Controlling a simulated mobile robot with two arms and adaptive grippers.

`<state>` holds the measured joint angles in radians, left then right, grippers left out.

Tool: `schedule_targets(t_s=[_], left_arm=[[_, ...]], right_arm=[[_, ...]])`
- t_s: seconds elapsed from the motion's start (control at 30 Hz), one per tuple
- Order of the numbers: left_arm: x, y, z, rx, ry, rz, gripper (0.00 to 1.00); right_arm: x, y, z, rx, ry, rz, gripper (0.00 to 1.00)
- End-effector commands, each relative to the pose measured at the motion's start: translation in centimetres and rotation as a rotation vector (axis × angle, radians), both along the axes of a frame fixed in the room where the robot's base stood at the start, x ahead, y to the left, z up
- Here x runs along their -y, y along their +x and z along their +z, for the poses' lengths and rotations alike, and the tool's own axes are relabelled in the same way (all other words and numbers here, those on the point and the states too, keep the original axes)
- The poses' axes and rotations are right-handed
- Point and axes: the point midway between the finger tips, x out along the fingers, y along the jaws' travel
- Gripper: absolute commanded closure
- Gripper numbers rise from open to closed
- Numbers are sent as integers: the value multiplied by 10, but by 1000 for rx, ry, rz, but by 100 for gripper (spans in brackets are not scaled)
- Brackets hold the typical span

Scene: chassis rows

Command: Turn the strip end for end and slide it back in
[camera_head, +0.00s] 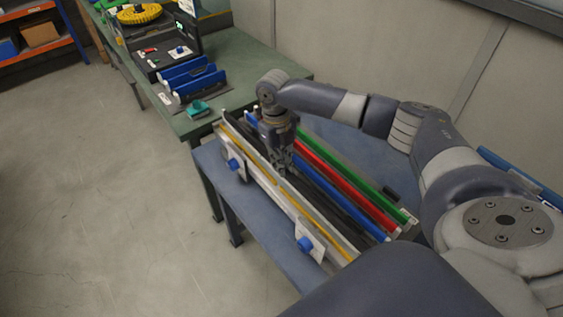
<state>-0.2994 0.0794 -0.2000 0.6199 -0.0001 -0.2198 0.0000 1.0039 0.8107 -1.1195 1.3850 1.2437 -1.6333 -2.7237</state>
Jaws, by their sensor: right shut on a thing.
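My right gripper (281,169) points down over a rack of long parallel strips and is shut on what looks like the black strip (325,212); the fingertips are small and partly hide the grip. The black strip lies lengthwise in the rack, between the yellow strip (313,223) and the blue strip (340,200). The red strip (345,187) and the green strip (352,179) lie farther toward the wall. I cannot tell whether the black strip is fully seated. My left gripper is out of view.
The rack's pale front rail (270,194) carries two blue knobs, one of them near the right end (305,244). A green bench (215,113) beyond holds blue holders (190,78), a teal part (198,109) and a black case (165,53). The floor at left is clear.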

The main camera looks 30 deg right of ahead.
Motion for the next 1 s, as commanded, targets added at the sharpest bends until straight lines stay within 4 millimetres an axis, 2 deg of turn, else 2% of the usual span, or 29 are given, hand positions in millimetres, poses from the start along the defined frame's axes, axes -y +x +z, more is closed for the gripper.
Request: schedule_targets(t_s=[0.5,1.0], left_arm=[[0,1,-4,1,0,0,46],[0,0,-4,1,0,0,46]], right_arm=[[0,0,-12,2,0,0,100],[0,0,-14,2,0,0,100]])
